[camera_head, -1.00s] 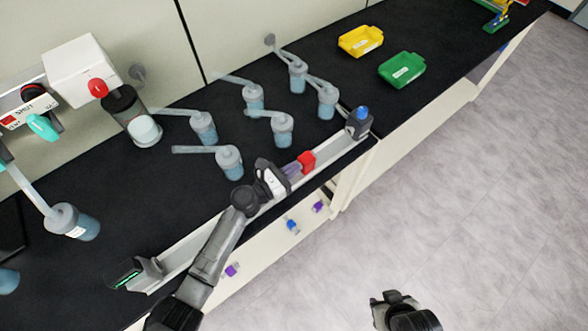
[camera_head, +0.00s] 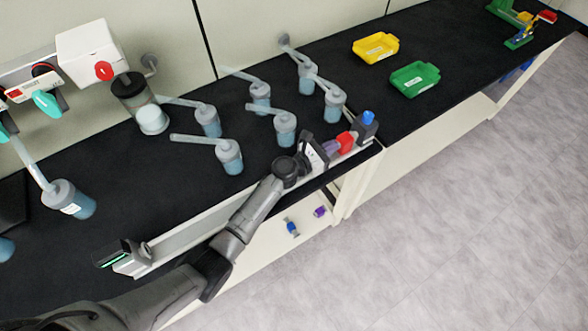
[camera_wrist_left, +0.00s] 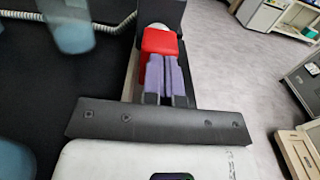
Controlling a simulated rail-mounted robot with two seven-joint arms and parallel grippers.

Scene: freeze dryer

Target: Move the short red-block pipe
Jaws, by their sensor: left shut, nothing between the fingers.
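The red block (camera_head: 346,142) sits on the long pale rail (camera_head: 190,240) along the bench's front edge, close to the dark end block with a blue top (camera_head: 369,118). My left gripper (camera_head: 331,148) is low over the rail, just left of the red block. In the left wrist view its purple fingers (camera_wrist_left: 166,80) are together, with nothing between them, and their tips reach the near side of the red block (camera_wrist_left: 160,42). I cannot tell whether they press on it. The pipe is not clearly distinguishable. My right gripper is out of view.
Several blue-liquid flasks (camera_head: 285,128) with side arms stand behind the rail. A yellow bin (camera_head: 376,47) and a green bin (camera_head: 415,79) stand farther right. A white-topped device (camera_head: 92,58) is at the back left. Small blue (camera_head: 291,228) and purple (camera_head: 319,211) items are below the bench top.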

